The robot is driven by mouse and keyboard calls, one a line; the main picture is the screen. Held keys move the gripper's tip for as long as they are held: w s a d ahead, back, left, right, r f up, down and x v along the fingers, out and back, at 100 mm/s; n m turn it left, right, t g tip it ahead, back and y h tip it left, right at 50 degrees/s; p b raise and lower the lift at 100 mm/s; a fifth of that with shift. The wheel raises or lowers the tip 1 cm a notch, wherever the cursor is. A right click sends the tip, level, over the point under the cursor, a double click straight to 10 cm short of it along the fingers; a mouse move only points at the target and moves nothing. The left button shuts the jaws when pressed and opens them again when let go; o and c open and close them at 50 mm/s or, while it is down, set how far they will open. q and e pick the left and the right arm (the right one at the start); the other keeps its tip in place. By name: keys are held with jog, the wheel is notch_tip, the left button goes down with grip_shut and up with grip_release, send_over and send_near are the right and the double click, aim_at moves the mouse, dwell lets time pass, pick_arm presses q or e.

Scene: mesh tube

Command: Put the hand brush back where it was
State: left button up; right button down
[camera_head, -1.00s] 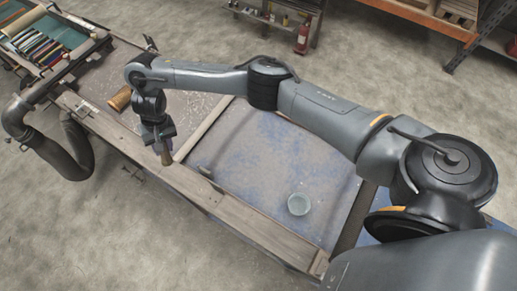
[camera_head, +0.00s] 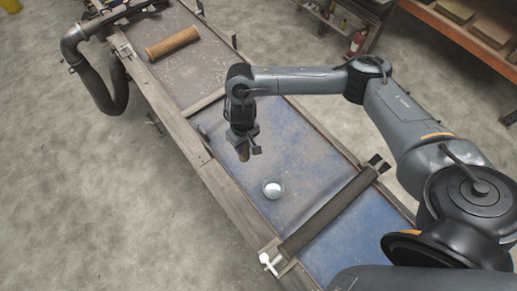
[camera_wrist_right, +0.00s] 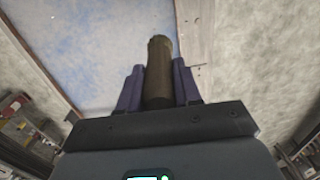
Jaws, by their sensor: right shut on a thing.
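My right gripper (camera_head: 243,148) hangs over the blue tabletop section, between the wooden divider and the silvery round bowl. It is shut on a brown, rod-like thing that seems to be the hand brush (camera_head: 244,155); its lower end sticks out below the fingers. In the right wrist view the brush (camera_wrist_right: 159,72) is a dark brown, rounded shape between the two fingers (camera_wrist_right: 158,88), pointing away from the wrist. No bristles can be made out. The brush appears clear of the table, but the height is hard to judge. My left gripper is not in view.
The bowl (camera_head: 272,189) stands on the blue surface (camera_head: 300,150). A dark crossbar (camera_head: 330,207) spans the table at the right, with a white fitting (camera_head: 267,261) at its near end. An orange-brown mesh roll (camera_head: 172,42) lies on the grey section. A small dark piece (camera_head: 202,131) sits by the front rail.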

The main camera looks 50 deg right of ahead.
jog(key=s+d+f+m, duration=0.2)
jog(key=s+d+f, duration=0.4)
jog(key=s+f, duration=0.3)
pick_arm(q)
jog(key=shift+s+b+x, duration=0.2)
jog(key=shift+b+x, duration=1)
jog(key=shift+b, duration=0.05)
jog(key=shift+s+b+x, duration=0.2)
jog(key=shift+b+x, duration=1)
jog(key=shift+b, duration=0.05)
pick_arm(e)
jog(key=shift+h, duration=0.4)
jog(key=shift+w+a+f, duration=0.25)
jog(key=shift+w+f, duration=1.6)
jog(key=shift+w, duration=0.05)
jog(key=shift+w+a+f, duration=0.25)
jog(key=shift+w+f, duration=1.6)
jog(key=shift+w, duration=0.1)
jog(key=shift+w+a+f, duration=0.25)
jog(key=shift+w+f, duration=1.6)
jog(key=shift+w, duration=0.05)
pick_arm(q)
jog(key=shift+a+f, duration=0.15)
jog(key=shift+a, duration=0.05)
pick_arm(e)
jog(key=shift+f, duration=0.15)
jog(key=c, duration=0.8)
grip_release()
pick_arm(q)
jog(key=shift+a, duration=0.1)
